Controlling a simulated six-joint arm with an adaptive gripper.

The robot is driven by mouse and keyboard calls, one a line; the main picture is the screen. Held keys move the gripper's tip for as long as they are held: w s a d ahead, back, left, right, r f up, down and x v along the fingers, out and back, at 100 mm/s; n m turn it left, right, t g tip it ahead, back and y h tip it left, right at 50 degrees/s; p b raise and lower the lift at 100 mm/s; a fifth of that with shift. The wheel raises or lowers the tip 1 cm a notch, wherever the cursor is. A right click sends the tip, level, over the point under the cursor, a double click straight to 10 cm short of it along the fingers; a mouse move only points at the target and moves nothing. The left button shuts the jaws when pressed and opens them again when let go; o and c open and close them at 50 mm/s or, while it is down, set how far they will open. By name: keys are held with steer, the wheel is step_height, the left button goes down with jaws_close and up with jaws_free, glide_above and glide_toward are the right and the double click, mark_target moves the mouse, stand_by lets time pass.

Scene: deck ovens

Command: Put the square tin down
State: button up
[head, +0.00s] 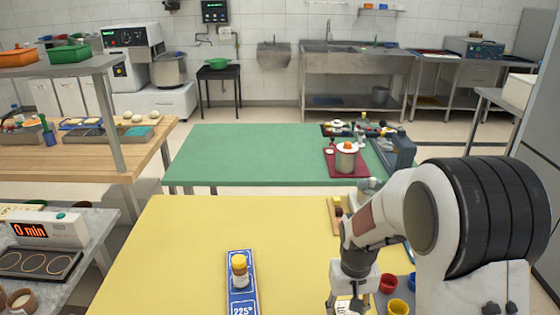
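My gripper (350,297) points down over the front right of the yellow table (180,245). Its fingertips reach the bottom edge of the head view, so I cannot tell whether it is open or shut. A small white patch with dark marks shows between the fingers, but I cannot tell what it is. I cannot make out a square tin; it may be hidden behind my gripper or out of view. A blue board marked 225° (241,302) lies left of my gripper, with a yellow-capped jar (239,271) upright on it.
A red cup (388,284) and a yellow cup (398,307) are right of my gripper. A wooden board (334,222) with small items lies behind it. The yellow table's left side is clear. A green table (240,150) behind holds a red tray (332,168) with a pot (346,158).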

steer(key=shift+s+d+f+m, duration=0.15)
steer(key=shift+s+d, duration=0.1)
steer(key=shift+s, duration=0.4)
steer(key=shift+s+d+f+m, duration=0.1)
steer(key=shift+s+d+m, duration=0.1)
steer(key=shift+s, duration=0.4)
steer(key=shift+d+r, duration=0.1)
steer(key=shift+d, duration=0.1)
steer(key=shift+a, duration=0.2)
steer(key=shift+w+a, duration=0.2)
steer(key=shift+w, duration=0.35)
steer(key=w+r+n, duration=0.1)
steer(key=w, duration=0.1)
steer(key=w+a+r+n, duration=0.1)
steer(key=w+n, duration=0.1)
steer(key=w+a+r+n, duration=0.1)
steer(key=w+n, duration=0.1)
steer(key=shift+w+a, duration=0.1)
steer(key=shift+w, duration=0.05)
steer(key=shift+w+a+r+n, duration=0.15)
steer(key=shift+w+r+n, duration=0.4)
steer(key=shift+n, duration=1.35)
steer(key=shift+w+a+r+n, duration=0.25)
steer(key=shift+r+n, duration=0.55)
steer(key=shift+n, duration=1.05)
steer(key=shift+w+a+r+n, duration=0.1)
steer(key=shift+w+r+n, duration=0.5)
steer(key=shift+n, duration=1.3)
